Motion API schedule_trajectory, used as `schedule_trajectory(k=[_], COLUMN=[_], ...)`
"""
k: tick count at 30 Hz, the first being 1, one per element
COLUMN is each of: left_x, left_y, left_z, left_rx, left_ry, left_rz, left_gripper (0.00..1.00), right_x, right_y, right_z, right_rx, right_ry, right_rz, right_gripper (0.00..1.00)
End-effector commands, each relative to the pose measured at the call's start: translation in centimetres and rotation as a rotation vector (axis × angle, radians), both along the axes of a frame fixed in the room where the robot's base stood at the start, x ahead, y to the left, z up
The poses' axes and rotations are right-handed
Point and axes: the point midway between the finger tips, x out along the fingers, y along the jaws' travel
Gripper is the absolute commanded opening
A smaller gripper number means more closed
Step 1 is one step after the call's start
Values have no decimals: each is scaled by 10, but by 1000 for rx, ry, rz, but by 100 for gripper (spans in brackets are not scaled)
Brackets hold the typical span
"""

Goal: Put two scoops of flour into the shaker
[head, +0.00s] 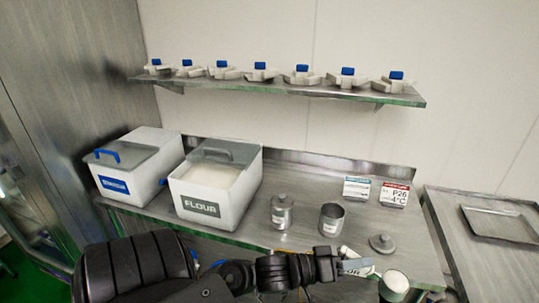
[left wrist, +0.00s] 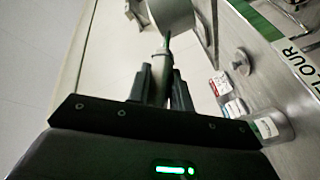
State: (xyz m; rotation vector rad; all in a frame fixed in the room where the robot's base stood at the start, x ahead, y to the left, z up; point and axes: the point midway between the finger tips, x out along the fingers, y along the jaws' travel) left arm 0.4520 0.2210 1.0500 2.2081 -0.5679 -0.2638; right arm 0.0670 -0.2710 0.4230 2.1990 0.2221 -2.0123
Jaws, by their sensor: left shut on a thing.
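My left gripper (head: 338,264) is shut on the handle of a scoop (head: 392,294), low at the right of the head view. The scoop's round bowl is beyond the table's front edge and looks white inside, like flour. In the left wrist view the handle stands between the fingers (left wrist: 161,85), with the scoop bowl (left wrist: 172,14) above. The open shaker (head: 331,220) stands upright on the table, up and left of the scoop; its contents are unclear. A loose lid (head: 383,244) lies to its right. The flour bin (head: 210,204) stands open at left, with white flour inside. My right gripper is not in view.
A lidded shaker (head: 281,214) stands left of the open one. A second bin (head: 128,187) with a blue handle is at far left. Two small signs (head: 357,189) (head: 395,194) stand behind. A shelf (head: 280,88) with several blue-topped parts hangs above. A tray (head: 503,227) lies at right.

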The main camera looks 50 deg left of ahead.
Motion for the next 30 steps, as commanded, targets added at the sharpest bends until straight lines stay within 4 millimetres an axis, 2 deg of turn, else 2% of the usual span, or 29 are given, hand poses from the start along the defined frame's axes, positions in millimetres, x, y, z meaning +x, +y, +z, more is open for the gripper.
schedule_trajectory(k=[4, 8, 12, 15, 18, 21, 25, 30], left_x=[7, 29, 57, 70, 77, 79, 80, 79], left_y=[9, 46, 113, 163, 208, 241, 267, 276], left_z=[1, -1, -1, -1, 0, 1, 2, 2], left_rx=[3, 18, 31, 30, 20, 10, 0, -3], left_ry=[-5, -6, -7, -7, -5, -3, -2, -2], left_rz=[20, 101, 235, 332, 415, 476, 523, 541], left_gripper=[0, 0, 0, 0, 0, 0, 0, 0], right_x=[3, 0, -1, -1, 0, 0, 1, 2], right_y=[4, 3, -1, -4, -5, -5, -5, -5], right_z=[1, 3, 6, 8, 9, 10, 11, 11], right_rx=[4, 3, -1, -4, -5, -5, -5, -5], right_ry=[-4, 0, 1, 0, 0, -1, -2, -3], right_rz=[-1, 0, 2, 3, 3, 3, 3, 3], right_gripper=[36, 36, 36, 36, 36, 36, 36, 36])
